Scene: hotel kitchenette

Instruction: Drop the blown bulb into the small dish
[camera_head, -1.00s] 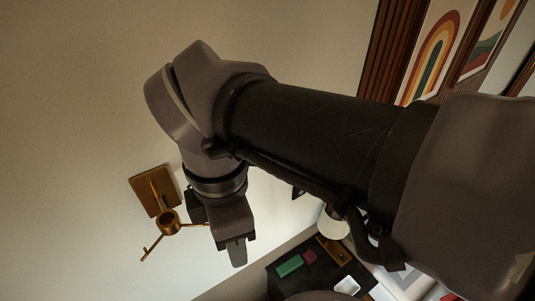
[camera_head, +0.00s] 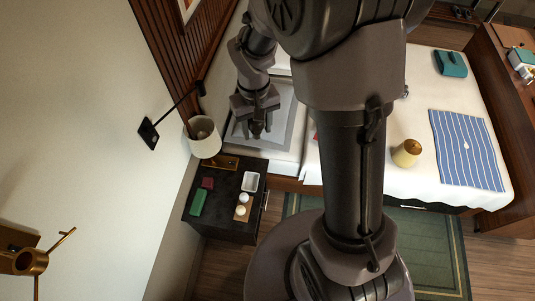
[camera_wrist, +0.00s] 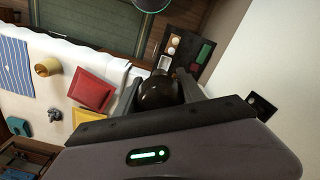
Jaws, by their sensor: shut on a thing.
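The dark, rounded bulb (camera_wrist: 160,92) sits between my two fingers in the wrist view. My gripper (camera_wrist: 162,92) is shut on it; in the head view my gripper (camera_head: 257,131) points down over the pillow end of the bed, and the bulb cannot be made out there. A small white dish (camera_head: 250,181) with a raised rim lies on the dark nightstand, lower and forward of my gripper in the picture. In the wrist view the dish (camera_wrist: 165,62) shows just beyond the bulb, partly hidden by it.
The nightstand (camera_head: 222,228) also holds a green box (camera_head: 198,202), a red box (camera_head: 207,183) and two round white things (camera_head: 242,203) on a tan base. A brass wall fixture (camera_head: 30,262) is at lower left.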

